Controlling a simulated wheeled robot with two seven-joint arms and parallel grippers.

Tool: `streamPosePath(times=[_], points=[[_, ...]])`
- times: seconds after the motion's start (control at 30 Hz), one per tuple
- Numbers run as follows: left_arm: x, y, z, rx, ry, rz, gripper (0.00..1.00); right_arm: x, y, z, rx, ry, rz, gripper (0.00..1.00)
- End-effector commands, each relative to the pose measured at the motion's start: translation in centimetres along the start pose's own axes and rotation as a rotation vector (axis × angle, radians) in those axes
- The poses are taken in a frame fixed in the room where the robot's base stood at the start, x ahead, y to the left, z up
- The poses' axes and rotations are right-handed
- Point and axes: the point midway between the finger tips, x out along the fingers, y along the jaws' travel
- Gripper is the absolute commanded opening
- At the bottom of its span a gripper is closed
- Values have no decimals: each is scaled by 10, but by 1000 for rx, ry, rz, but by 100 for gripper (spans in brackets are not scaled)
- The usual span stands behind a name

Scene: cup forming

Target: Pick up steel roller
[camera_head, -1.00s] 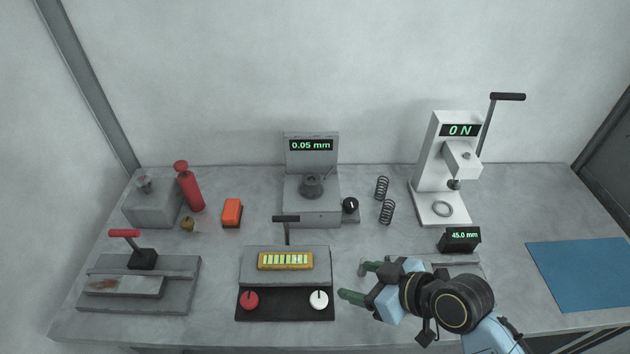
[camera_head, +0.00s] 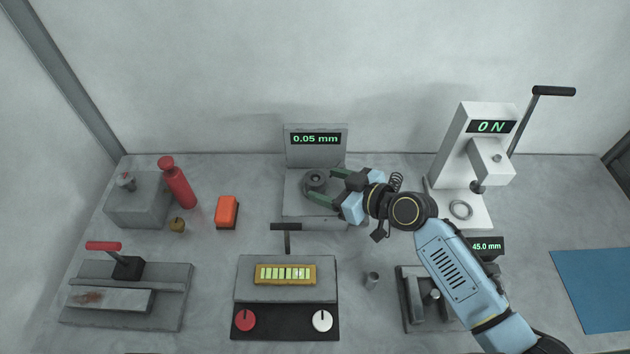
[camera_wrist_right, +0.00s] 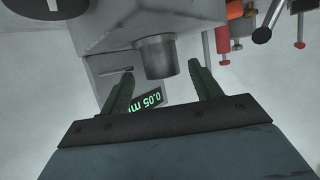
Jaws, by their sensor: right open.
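A grey metal cylinder (camera_head: 315,181) stands on the 0.05 mm gauge station (camera_head: 300,206). My right gripper (camera_head: 328,187) is open, with its green fingers around the cylinder's right side. In the right wrist view, the cylinder (camera_wrist_right: 155,56) shows between the open fingertips (camera_wrist_right: 160,70), with gaps on both sides. A small grey cylinder (camera_head: 371,281) stands on the table, and another (camera_head: 435,296) sits in the fixture at right. I cannot tell for certain which is the steel roller. My left gripper is out of view.
A white press (camera_head: 460,170) with a lever stands at back right. Dark springs (camera_head: 397,181) are close to my right gripper. The control panel (camera_head: 284,317) is in front. A red bottle (camera_head: 178,186) and an orange block (camera_head: 227,211) are at left.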

Motion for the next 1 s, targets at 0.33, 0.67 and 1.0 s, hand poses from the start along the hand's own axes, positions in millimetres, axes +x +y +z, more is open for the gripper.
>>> streamPosePath(times=[0.33, 0.67, 1.0], points=[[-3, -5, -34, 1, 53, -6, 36, 32, -3, -5, 3, 1, -1, 63], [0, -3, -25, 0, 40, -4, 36, 60, -2, -4, -1, 0, 0, 63], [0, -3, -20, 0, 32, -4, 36, 60, -3, -4, -1, -1, 0, 45]])
